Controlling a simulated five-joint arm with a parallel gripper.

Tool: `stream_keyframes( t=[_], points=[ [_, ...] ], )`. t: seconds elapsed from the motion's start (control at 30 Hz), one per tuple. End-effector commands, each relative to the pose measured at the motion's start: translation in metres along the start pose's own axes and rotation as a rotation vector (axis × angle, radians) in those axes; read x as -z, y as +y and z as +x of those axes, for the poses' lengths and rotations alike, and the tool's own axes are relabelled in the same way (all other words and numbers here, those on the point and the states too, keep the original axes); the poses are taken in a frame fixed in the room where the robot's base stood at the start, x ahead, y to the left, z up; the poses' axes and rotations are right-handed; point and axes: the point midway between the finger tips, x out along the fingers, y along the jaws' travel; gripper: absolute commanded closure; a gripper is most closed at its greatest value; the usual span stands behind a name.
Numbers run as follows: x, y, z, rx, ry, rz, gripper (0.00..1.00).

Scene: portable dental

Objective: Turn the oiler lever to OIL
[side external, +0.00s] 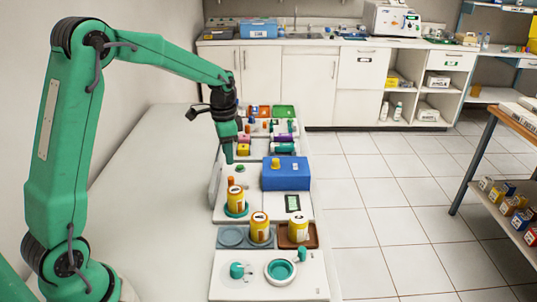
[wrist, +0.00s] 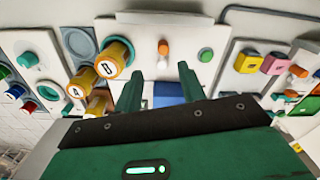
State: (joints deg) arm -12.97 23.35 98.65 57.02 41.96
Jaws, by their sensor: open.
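A small upright orange lever (wrist: 163,47) stands on a white panel (wrist: 185,28) in the wrist view, with a green round button (wrist: 206,55) beside it. It may be the oiler lever; no OIL mark is legible. An orange piece (side external: 230,181) also shows in the side view, above a yellow canister (side external: 236,200). My gripper (side external: 229,155) hangs beside the row of devices, left of a blue box (side external: 287,177). In the wrist view my gripper (wrist: 160,80) is open and empty, its fingers apart from the lever. Part of the blue box (wrist: 168,92) shows between the fingers.
Yellow canisters (side external: 299,229) stand on trays near the front, with a white panel (side external: 240,292) bearing a teal knob and ring before them. Pink and yellow blocks (side external: 243,142) and more controls lie behind the gripper. The bench left of the devices (side external: 150,200) is clear.

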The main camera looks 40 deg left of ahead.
Motion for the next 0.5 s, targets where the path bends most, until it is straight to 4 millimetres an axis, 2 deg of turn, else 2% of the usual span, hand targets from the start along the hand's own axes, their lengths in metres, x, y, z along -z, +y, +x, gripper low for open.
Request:
stream_keyframes(
  t=[0.13,0.5],
  points=[
    [0.002,-0.007,0.010,-0.010,-0.011,0.015,0.60],
    [0.002,-0.007,0.016,-0.013,-0.014,0.018,0.60]
  ],
)
